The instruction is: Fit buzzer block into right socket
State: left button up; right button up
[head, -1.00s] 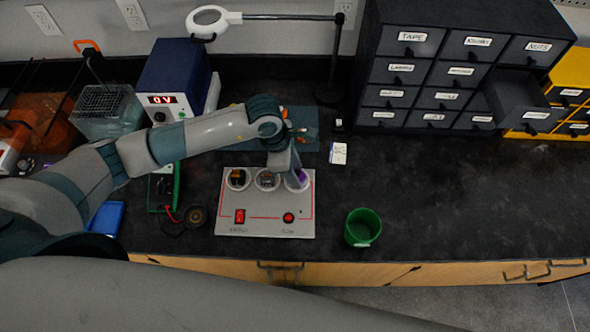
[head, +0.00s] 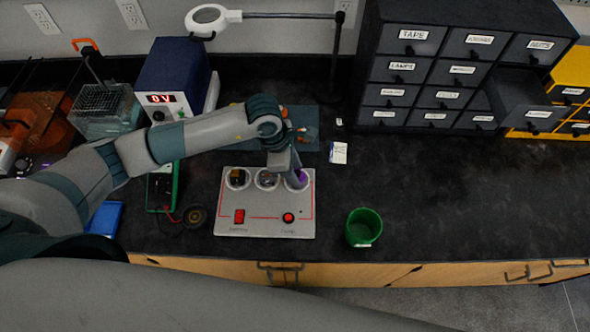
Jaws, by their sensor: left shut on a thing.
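A light grey panel board (head: 265,224) lies on the dark bench, with three round white sockets in a row along its back. The left socket (head: 237,179) holds a dark block with a yellowish side. The middle socket (head: 267,180) holds a dark and grey piece. A purple block, probably the buzzer block (head: 302,177), shows at the right socket (head: 296,187). My left gripper (head: 296,180) points down at the right socket, shut on the purple block. The gripper hides part of the block, so I cannot tell how deep it sits. My right gripper is not in view.
A green cup (head: 363,227) stands right of the board. A power supply (head: 172,80), a multimeter (head: 163,188) and a blue tray (head: 105,218) are to the left. A drawer cabinet (head: 450,70) stands behind with one drawer open. The bench at right is clear.

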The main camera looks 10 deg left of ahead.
pick_arm(q)
jog(key=shift+f+b, duration=0.35)
jog(key=shift+f, duration=0.05)
jog(key=o, duration=0.8)
jog(key=shift+c, duration=0.2)
jog(key=shift+r, duration=0.15)
jog(key=shift+p+v, duration=1.5)
jog(key=shift+v, duration=1.2)
jog(key=shift+p+v, duration=1.1)
jog(key=shift+v, duration=1.55)
